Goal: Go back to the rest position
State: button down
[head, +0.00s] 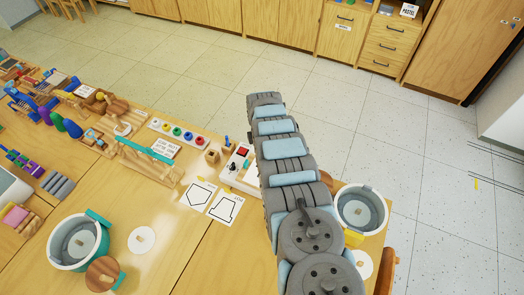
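My grey arm with light-blue bands reaches up the middle of the head view from the bottom edge, over the right part of a wooden table (170,245). My gripper's fingers do not show, so I cannot see whether it holds anything. No object is seen attached to the visible part of the arm.
A pot with a teal rim (62,262) stands at the front left, and another pot (376,228) is right of my arm, partly covered by it. Two outline cards (225,207) lie left of the arm. Wooden cabinets (213,13) line the back. The tiled floor (420,130) is open.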

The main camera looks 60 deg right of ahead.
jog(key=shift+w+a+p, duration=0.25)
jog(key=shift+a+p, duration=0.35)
jog(key=shift+p, duration=0.2)
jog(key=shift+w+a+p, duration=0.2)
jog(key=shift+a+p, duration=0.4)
jog(key=shift+p, duration=0.2)
dwell(1.0)
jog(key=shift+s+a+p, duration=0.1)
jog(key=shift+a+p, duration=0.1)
jog(key=shift+p, duration=0.15)
dwell(0.6)
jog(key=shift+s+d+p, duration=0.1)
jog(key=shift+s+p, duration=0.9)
jog(key=shift+p, duration=0.25)
dwell(0.7)
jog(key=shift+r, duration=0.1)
dwell(0.6)
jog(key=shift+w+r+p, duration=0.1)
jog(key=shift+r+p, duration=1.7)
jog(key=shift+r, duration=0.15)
